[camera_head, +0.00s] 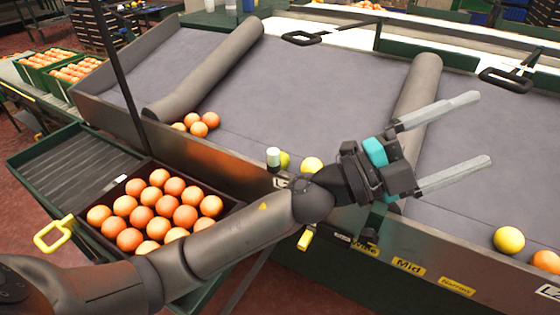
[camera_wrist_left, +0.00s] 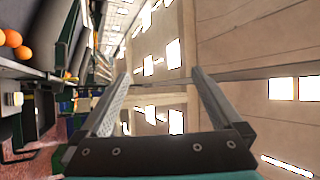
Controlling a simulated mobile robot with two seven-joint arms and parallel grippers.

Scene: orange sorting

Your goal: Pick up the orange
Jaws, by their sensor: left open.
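My left gripper (camera_head: 466,142) is open and empty, held above the grey sorting table (camera_head: 310,90) with its fingers pointing right. Its two fingers also show in the left wrist view (camera_wrist_left: 156,85), with nothing between them. An orange (camera_head: 546,261) lies at the table's lower right edge beside a yellow fruit (camera_head: 509,240), both below and right of the gripper. A few oranges (camera_head: 205,121) lie by the left roll on the table. Two yellow fruits (camera_head: 311,167) lie near the front edge, left of the gripper. My right gripper is not in view.
A dark crate (camera_head: 110,250) full of oranges stands at the lower left, partly behind my left arm. Padded grey rolls (camera_head: 215,65) divide the table. Green crates of oranges (camera_head: 75,70) stand at the far left. The table's middle is clear.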

